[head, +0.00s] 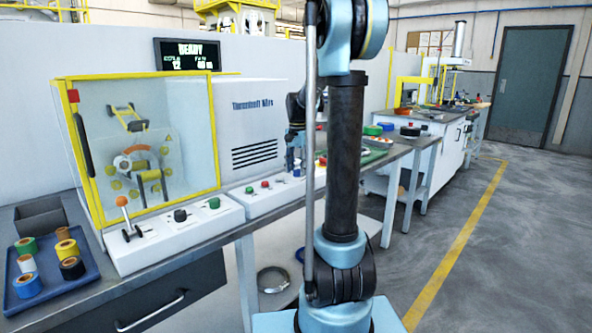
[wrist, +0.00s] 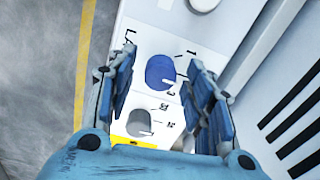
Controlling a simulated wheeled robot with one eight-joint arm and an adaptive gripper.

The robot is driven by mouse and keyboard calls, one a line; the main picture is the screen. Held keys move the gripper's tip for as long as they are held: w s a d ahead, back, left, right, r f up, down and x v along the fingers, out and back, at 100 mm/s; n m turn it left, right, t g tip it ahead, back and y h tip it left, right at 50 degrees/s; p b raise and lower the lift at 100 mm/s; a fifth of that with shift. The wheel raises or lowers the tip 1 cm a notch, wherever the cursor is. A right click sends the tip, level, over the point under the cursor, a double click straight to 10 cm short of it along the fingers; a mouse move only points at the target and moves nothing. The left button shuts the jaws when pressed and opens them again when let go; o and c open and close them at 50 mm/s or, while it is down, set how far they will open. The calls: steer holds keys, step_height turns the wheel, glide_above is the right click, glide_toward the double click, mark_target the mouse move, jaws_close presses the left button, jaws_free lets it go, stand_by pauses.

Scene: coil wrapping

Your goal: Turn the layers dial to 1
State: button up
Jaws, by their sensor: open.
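A blue round dial (wrist: 160,72) sits on a white panel in the wrist view, with partly hidden lettering starting "LA" beside it and small marks around it. Its pointer setting is too unclear to read. My gripper (wrist: 163,62) is open, with its two blue fingers on either side of the dial; whether they touch it I cannot tell. In the head view my gripper (head: 294,160) is partly hidden behind my arm, low over the right part of the white control panel (head: 255,206). The dial itself cannot be made out there.
The vented machine wall (wrist: 290,120) rises at the right. A blue tray (head: 85,284) of coloured rolls and an orange-topped lever (head: 124,215) stand left.

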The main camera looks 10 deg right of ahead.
steer(key=c, duration=1.1)
steer(key=shift+a, duration=0.25)
steer(key=shift+d, duration=0.15)
steer(key=shift+n, duration=0.3)
steer(key=n, duration=0.4)
steer(key=shift+n, duration=0.3)
steer(key=n, duration=0.6)
steer(key=shift+d, duration=0.1)
steer(key=shift+n, duration=0.4)
